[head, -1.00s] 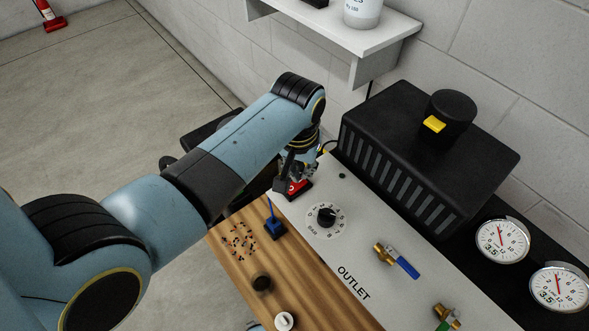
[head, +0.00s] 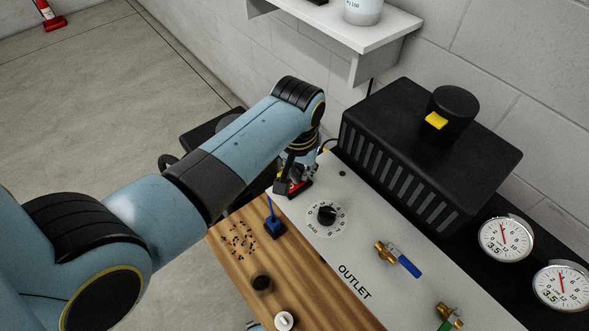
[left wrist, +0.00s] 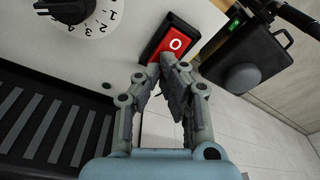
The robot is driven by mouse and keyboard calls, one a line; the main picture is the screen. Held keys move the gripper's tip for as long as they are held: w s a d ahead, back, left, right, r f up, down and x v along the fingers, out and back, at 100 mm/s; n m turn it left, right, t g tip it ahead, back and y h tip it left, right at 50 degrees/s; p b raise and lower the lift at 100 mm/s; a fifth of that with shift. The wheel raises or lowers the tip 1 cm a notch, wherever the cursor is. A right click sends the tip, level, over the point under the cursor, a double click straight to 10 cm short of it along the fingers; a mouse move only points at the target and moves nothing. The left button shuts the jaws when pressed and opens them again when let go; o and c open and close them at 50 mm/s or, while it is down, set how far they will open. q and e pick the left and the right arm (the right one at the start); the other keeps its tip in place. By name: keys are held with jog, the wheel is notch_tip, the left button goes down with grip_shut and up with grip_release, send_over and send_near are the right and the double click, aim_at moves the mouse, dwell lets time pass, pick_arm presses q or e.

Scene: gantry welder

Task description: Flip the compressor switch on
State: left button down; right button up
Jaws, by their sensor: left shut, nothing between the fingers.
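The compressor switch (left wrist: 172,45) is a red rocker with a white circle mark, set in a black frame on the light panel. In the head view only some red of the switch (head: 304,186) shows beside my gripper. My left gripper (left wrist: 168,62) is shut and empty. Its fingertips are at the rocker's lower edge in the left wrist view; I cannot tell whether they touch it. In the head view the left gripper (head: 288,188) points down over the switch. My right gripper is not in view.
A pressure dial (head: 327,214) sits close to the switch. A blue-handled valve (head: 398,259) and a black ribbed housing (head: 430,150) are further right. A wooden board (head: 310,290) with small items lies in front. A white shelf (head: 345,35) is on the wall.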

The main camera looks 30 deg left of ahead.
pick_arm(q)
jog(key=shift+f, duration=0.25)
notch_tip(320, 180, up, 3)
jog(key=p, duration=0.2)
jog(key=shift+p, duration=0.4)
jog(key=shift+r, duration=2)
